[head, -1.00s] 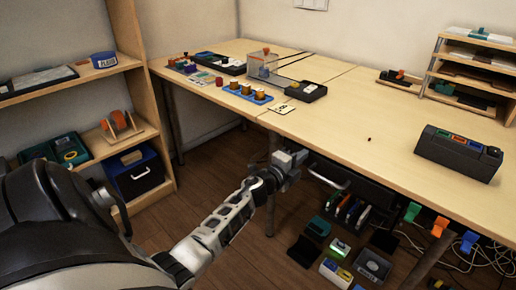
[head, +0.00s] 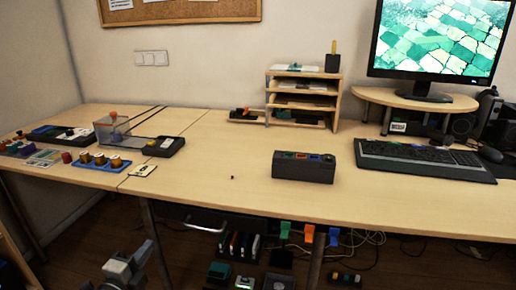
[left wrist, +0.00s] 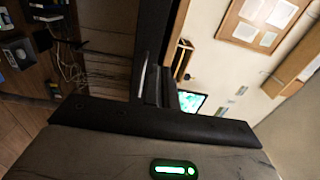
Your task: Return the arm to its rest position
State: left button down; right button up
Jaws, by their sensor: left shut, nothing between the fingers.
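My left gripper (head: 128,268) shows at the bottom left of the head view, low in front of the desk (head: 215,190) and below its top. It is shut and empty, and apart from anything on the desk. In the left wrist view a dark part of my own arm with a green light fills the lower part. The desk edge, a sliver of the monitor and the wall show sideways beyond it. My right gripper is in neither view.
A dark grey box with coloured slots (head: 303,172) stands mid-desk. A blue tray with orange-topped parts (head: 104,163) and a clear box (head: 113,130) are at the left. A keyboard (head: 425,160) and monitor (head: 437,45) are at the right. Cables and small boxes are under the desk.

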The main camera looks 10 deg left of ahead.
pick_arm(q)
jog(key=s+d+r+n+g+h+p, duration=0.1)
jog(key=s+d+n+p, duration=0.4)
jog(key=d, duration=0.7)
jog(key=s+d+r+n+g+h+p, duration=0.2)
jog(key=s+d+n+g+p, duration=0.3)
jog(key=s+d+n, duration=0.5)
jog(key=shift+s+d+r+g+h, duration=0.2)
jog(key=shift+s+d+g+h, duration=0.4)
jog(key=shift+d, duration=0.65)
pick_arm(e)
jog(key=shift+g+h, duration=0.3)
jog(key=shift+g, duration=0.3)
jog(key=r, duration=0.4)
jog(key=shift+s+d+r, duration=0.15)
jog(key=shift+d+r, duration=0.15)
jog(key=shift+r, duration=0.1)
